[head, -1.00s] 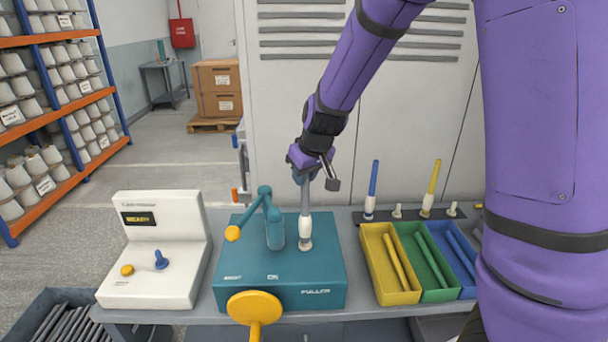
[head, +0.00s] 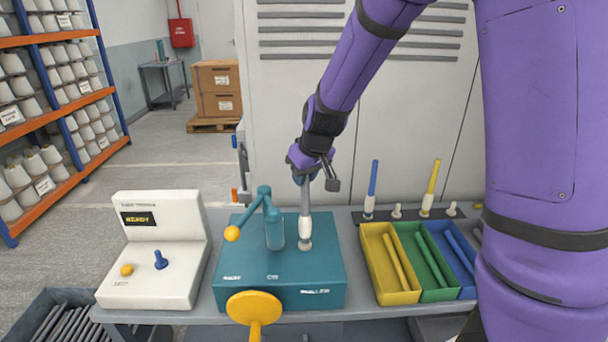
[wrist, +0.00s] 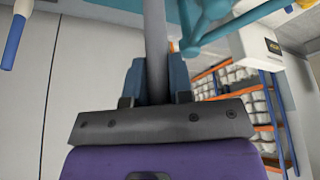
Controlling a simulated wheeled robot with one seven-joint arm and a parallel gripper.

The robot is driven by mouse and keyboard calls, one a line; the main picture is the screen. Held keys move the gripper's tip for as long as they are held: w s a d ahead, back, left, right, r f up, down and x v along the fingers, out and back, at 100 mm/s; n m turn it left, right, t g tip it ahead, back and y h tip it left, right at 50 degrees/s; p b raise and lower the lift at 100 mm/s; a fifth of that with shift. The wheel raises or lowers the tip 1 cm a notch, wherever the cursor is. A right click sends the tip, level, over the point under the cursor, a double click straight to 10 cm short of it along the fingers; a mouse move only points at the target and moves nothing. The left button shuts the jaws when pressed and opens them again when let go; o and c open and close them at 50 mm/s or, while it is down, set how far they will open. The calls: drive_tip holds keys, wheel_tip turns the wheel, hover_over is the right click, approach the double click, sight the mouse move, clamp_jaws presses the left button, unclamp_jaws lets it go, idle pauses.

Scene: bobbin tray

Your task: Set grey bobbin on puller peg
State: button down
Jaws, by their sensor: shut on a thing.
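The grey bobbin (head: 305,202) stands upright at the puller's peg (head: 305,245), a pale stub on top of the teal puller box (head: 330,270). Its white lower end is down at the peg; I cannot tell whether it is fully seated. My gripper (head: 305,178) is above the puller and shut on the bobbin's upper part. In the wrist view the grey shaft (wrist: 155,45) runs between the two blue fingers (wrist: 157,80). The puller's teal lever (head: 270,215) with an orange knob stands just left of the bobbin.
A white tester (head: 155,240) stands left. Yellow (head: 375,265), green (head: 430,262) and blue bins stand right. Behind them a dark rack (head: 415,216) holds a blue bobbin (head: 374,185), a yellow bobbin (head: 433,185) and bare pegs. A yellow wheel (head: 254,308) sits in front.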

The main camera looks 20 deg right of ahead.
drive_tip(key=shift+f, duration=0.5)
drive_tip(key=c, duration=1.3)
unclamp_jaws()
drive_tip(key=v, duration=1.1)
